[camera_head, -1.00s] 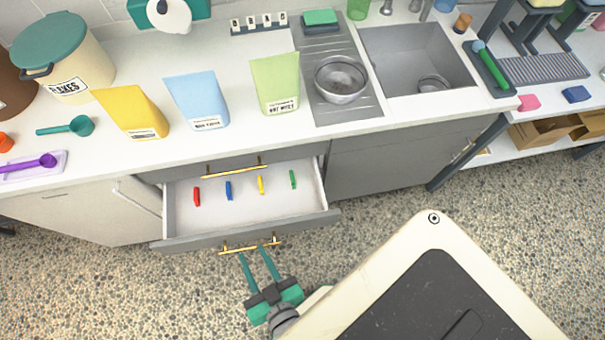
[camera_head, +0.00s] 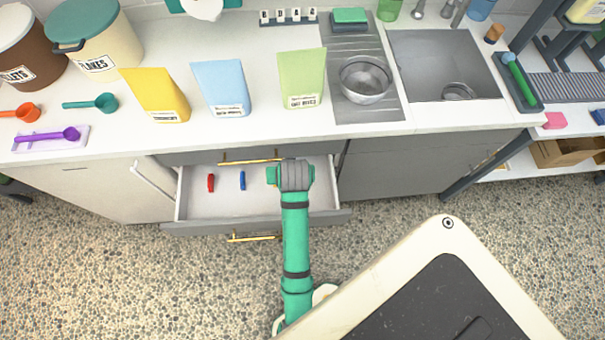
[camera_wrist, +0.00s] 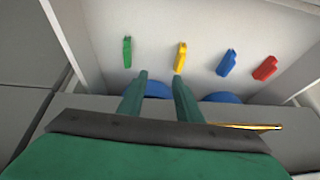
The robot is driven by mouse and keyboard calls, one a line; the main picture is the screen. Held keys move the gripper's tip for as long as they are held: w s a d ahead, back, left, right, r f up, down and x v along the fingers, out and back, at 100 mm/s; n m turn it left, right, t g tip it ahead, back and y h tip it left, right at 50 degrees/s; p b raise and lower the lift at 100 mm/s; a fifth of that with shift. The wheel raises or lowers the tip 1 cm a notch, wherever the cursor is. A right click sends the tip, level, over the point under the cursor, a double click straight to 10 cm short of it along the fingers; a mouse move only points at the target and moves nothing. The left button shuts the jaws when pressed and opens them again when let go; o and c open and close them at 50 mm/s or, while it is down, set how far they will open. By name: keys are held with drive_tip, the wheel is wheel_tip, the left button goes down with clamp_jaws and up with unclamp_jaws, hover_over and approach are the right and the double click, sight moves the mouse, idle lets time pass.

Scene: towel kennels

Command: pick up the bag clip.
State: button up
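Several bag clips lie spaced out in a row in the open white drawer. In the wrist view they are a green clip (camera_wrist: 127,52), a yellow clip (camera_wrist: 181,56), a blue clip (camera_wrist: 226,63) and a red clip (camera_wrist: 265,68). The head view shows the red clip (camera_head: 211,183) and the blue clip (camera_head: 242,181); my arm hides the other two. My gripper (camera_wrist: 160,77) is open and empty, with two teal fingers apart. The yellow clip appears just beyond the right fingertip, not between the fingers. In the head view my wrist covers the fingertips.
The drawer's front (camera_head: 200,228) has a gold handle (camera_head: 253,237). The counter above holds yellow (camera_head: 155,95), blue (camera_head: 221,88) and green (camera_head: 302,78) bags and a metal bowl (camera_head: 365,79). Two blue rounded shapes show near the fingers in the wrist view, unclear what they are.

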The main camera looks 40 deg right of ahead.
drive_tip(key=s+d+r+g, duration=0.2)
drive_tip(key=d, duration=0.4)
drive_tip(key=shift+s+a+f+x, duration=0.1)
drive_tip(key=shift+s+x, duration=0.1)
drive_tip(key=shift+x, duration=1.6)
drive_tip(key=shift+s+a+f+x, duration=0.1)
drive_tip(key=shift+s+x, duration=0.1)
drive_tip(key=shift+x, duration=1.6)
drive_tip(key=shift+s+a+x, duration=0.15)
drive_tip(key=shift+s+x, duration=0.05)
drive_tip(key=shift+x, duration=1.65)
clamp_jaws()
